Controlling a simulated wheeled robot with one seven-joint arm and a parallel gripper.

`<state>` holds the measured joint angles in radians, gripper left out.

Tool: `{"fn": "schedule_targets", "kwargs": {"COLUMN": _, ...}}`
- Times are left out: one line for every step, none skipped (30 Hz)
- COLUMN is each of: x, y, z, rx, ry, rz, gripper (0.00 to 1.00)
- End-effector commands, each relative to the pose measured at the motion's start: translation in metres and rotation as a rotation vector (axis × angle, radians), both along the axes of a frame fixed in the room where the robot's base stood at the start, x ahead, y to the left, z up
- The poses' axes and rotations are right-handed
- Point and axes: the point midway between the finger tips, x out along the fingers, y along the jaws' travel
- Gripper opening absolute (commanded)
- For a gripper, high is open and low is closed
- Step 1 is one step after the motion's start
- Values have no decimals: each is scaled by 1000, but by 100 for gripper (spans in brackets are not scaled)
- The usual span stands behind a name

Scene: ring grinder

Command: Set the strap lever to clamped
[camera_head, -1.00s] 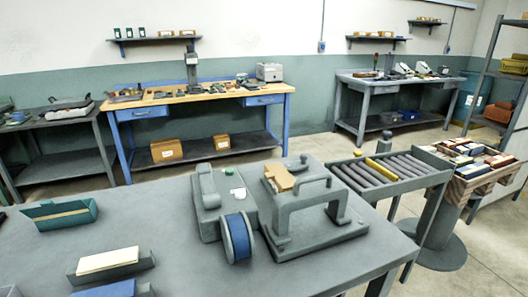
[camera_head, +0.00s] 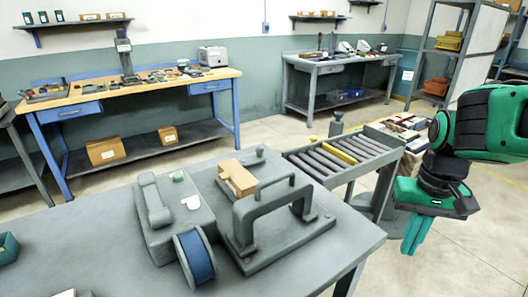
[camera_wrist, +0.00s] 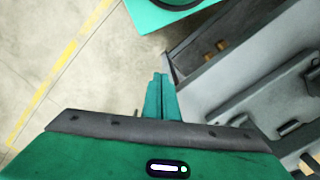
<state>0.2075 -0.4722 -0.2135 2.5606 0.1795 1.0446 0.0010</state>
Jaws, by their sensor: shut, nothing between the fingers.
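My gripper (camera_head: 411,238) hangs at the right in the head view, fingers pointing down and pressed together, empty. It is off the right edge of the grey table, apart from everything on it. Its closed fingers also show in the wrist view (camera_wrist: 160,90). On the table, a grey clamping fixture (camera_head: 262,248) has a thick arched handle (camera_head: 270,198) and a tan block (camera_head: 237,178) behind it. Which part is the strap lever, and its setting, I cannot tell. Left of it stands a grey unit (camera_head: 160,236) with a blue-faced wheel (camera_head: 198,256).
A roller conveyor (camera_head: 325,165) stands beyond the table's right end, with a bin of coloured blocks (camera_head: 408,130) behind it. Workbenches line the back wall. The table front (camera_head: 110,245) is mostly bare. Grey structures fill the right of the wrist view.

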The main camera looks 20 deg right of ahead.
Motion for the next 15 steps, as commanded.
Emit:
{"fn": "schedule_targets", "kwargs": {"x": -4, "y": 0, "z": 5, "rx": -6, "ry": -20, "rz": -4, "gripper": 0}}
{"fn": "schedule_targets", "kwargs": {"x": 0, "y": -1, "z": 6, "rx": -12, "ry": -27, "rz": -9, "gripper": 0}}
{"fn": "schedule_targets", "kwargs": {"x": 11, "y": -3, "z": 8, "rx": -24, "ry": -40, "rz": -17, "gripper": 0}}
{"fn": "schedule_targets", "kwargs": {"x": 21, "y": 0, "z": 9, "rx": -36, "ry": -53, "rz": -26, "gripper": 0}}
{"fn": "schedule_targets", "kwargs": {"x": 34, "y": 2, "z": 11, "rx": -48, "ry": -69, "rz": -34, "gripper": 0}}
{"fn": "schedule_targets", "kwargs": {"x": 56, "y": 2, "z": 14, "rx": -68, "ry": -98, "rz": -49, "gripper": 0}}
{"fn": "schedule_targets", "kwargs": {"x": 74, "y": 3, "z": 16, "rx": -82, "ry": -124, "rz": -62, "gripper": 0}}
{"fn": "schedule_targets", "kwargs": {"x": 94, "y": 5, "z": 18, "rx": -95, "ry": -153, "rz": -77, "gripper": 0}}
{"fn": "schedule_targets", "kwargs": {"x": 123, "y": 9, "z": 22, "rx": -111, "ry": -198, "rz": -97, "gripper": 0}}
{"fn": "schedule_targets", "kwargs": {"x": 145, "y": 14, "z": 25, "rx": -120, "ry": -234, "rz": -112, "gripper": 0}}
{"fn": "schedule_targets", "kwargs": {"x": 168, "y": 20, "z": 27, "rx": -125, "ry": -271, "rz": -129, "gripper": 0}}
{"fn": "schedule_targets", "kwargs": {"x": 198, "y": 30, "z": 31, "rx": -128, "ry": -323, "rz": -150, "gripper": 0}}
{"fn": "schedule_targets", "kwargs": {"x": 220, "y": 39, "z": 34, "rx": -126, "ry": -361, "rz": -164, "gripper": 0}}
{"fn": "schedule_targets", "kwargs": {"x": 240, "y": 49, "z": 36, "rx": -122, "ry": -397, "rz": -179, "gripper": 0}}
{"fn": "schedule_targets", "kwargs": {"x": 266, "y": 63, "z": 39, "rx": -111, "ry": -445, "rz": -198, "gripper": 0}}
